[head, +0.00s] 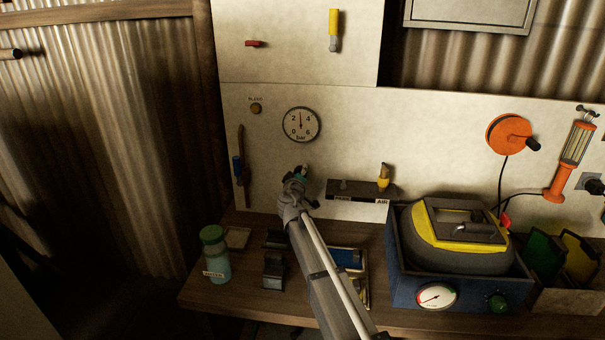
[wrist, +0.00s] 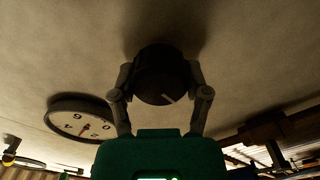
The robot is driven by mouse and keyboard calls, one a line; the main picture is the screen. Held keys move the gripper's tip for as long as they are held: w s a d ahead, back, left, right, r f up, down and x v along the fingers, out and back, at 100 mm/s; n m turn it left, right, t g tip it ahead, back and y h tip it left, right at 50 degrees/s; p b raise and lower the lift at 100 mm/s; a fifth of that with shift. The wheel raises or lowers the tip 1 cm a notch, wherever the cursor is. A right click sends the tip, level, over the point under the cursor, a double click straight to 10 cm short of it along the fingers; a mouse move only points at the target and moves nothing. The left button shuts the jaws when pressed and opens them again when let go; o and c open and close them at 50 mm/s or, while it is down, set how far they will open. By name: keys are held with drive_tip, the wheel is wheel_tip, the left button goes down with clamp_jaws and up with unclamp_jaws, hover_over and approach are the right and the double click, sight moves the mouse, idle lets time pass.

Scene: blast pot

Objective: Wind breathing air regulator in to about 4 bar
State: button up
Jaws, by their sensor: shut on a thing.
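The regulator knob (wrist: 162,72) is dark and round with a short pale mark, and stands out from the pale wall board. In the wrist view my gripper (wrist: 161,88) has one finger on each side of it and is shut on it. In the head view my gripper (head: 301,174) is at the board below the gauge, and my arm hides the knob. The round bar gauge (head: 300,124) is marked 0, 2, 4 and 6. Its needle points nearly straight up, between 2 and 4, at about 3. The gauge (wrist: 82,124) shows upside down in the wrist view.
A brass bleed knob (head: 255,109) is left of the gauge. A small dark shelf (head: 352,190) holds a yellow fitting (head: 383,176). On the bench are a green-capped bottle (head: 214,253) and a blue crate (head: 461,293) with a yellow-and-black case (head: 440,231).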

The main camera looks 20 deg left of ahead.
drive_tip(key=shift+w, duration=0.1)
idle(0.3)
drive_tip(key=o, duration=1.1)
drive_tip(key=shift+o, duration=0.2)
drive_tip(key=v, duration=1.2)
